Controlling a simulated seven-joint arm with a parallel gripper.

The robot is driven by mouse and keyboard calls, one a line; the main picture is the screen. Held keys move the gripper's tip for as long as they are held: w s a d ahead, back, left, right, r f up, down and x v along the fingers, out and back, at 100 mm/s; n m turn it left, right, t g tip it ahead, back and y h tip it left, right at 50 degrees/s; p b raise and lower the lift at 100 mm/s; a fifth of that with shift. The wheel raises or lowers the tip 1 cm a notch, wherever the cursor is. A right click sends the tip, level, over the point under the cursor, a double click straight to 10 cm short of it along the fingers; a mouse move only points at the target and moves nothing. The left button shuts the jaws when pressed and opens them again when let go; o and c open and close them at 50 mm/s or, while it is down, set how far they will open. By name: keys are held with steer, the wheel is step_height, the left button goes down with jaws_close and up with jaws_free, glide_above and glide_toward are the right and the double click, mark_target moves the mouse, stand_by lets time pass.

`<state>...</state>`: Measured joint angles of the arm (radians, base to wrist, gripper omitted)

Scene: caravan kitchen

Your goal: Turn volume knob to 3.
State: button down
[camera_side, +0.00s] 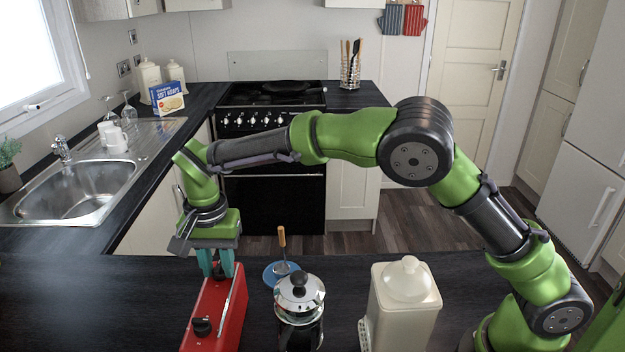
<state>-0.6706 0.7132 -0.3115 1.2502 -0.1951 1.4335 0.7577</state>
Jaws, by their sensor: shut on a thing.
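A red radio-like box (208,307) stands on the dark near worktop, left of centre. A black knob (202,326) sits on its top toward the near end. My gripper (219,272) points down at the far end of the box. Its teal fingers are shut on a dark knob there, which they mostly hide. A silver bar (233,293) runs along the box's right side. I cannot read any number or mark by either knob, nor tell from labels which is for volume.
Right of the box stand a glass-and-steel coffee press (299,298) and a cream canister (403,300). Behind the press a blue dish (272,276) holds a wooden-handled utensil (282,240). The worktop left of the box is clear. A sink (80,188) and oven (270,190) are farther back.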

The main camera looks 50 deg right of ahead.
mark_target(218, 265)
stand_by(0.3)
steer(key=c, duration=0.8)
jaws_free()
step_height(218, 265, up, 17)
steer(key=shift+f, duration=0.1)
